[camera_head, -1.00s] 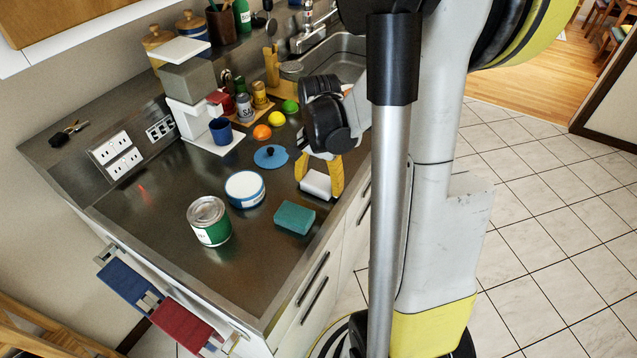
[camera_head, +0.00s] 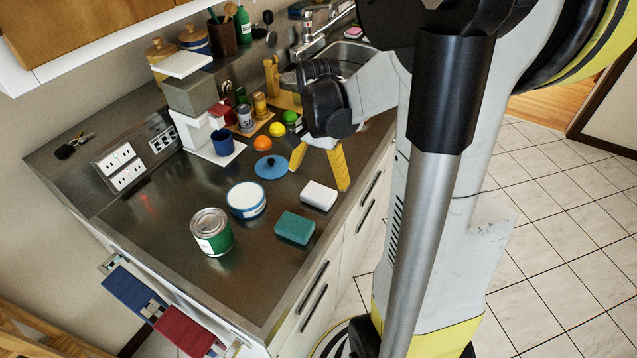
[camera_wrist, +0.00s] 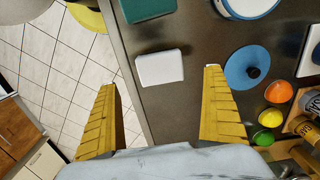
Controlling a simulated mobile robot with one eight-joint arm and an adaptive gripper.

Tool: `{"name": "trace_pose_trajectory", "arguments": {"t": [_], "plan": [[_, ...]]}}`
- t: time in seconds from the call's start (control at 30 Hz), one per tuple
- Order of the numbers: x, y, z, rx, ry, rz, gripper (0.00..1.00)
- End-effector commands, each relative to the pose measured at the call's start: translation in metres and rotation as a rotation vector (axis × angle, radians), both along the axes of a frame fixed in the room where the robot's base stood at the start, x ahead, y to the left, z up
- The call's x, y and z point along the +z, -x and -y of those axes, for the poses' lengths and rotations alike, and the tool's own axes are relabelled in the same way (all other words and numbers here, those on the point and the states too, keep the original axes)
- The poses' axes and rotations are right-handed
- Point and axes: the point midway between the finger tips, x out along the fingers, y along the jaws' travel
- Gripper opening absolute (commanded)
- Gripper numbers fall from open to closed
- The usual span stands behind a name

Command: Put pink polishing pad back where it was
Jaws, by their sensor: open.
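A small pink pad-like thing (camera_head: 352,33) lies at the far end of the counter beside the sink, too small to make out well. A white block (camera_head: 318,195) lies flat on the steel counter, right of a teal sponge (camera_head: 294,228). My gripper (camera_head: 319,177) is open and empty, its yellow fingers above and just behind the white block. In the wrist view the white block (camera_wrist: 160,68) shows beyond and between the spread fingertips (camera_wrist: 160,78), clear of both. The pink thing is not in the wrist view.
A blue lid (camera_head: 271,167), a blue-and-white tin (camera_head: 246,200) and a green can (camera_head: 211,232) stand left of my gripper. Fruits (camera_head: 263,144), jars and a coffee machine (camera_head: 205,125) are behind. The counter's front edge is close on the right.

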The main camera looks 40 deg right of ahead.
Motion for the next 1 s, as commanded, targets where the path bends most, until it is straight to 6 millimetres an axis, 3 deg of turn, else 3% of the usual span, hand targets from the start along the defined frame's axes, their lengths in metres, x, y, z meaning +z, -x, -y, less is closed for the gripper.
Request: {"name": "trace_pose_trajectory", "arguments": {"t": [0.03,0.13,0.33,0.43,0.57,0.73,1.0], "plan": [[0.015,0.000,0.000,0.000,0.000,0.000,0.98],[0.033,0.000,0.000,0.000,0.000,0.000,0.98],[0.052,0.000,-0.002,0.009,0.002,0.004,0.98],[0.061,0.001,-0.014,0.068,0.015,0.029,0.98],[0.080,0.003,-0.049,0.253,0.060,0.110,0.98],[0.103,0.016,-0.107,0.582,0.153,0.255,0.98],[0.119,0.043,-0.177,1.031,0.312,0.461,0.98]]}}
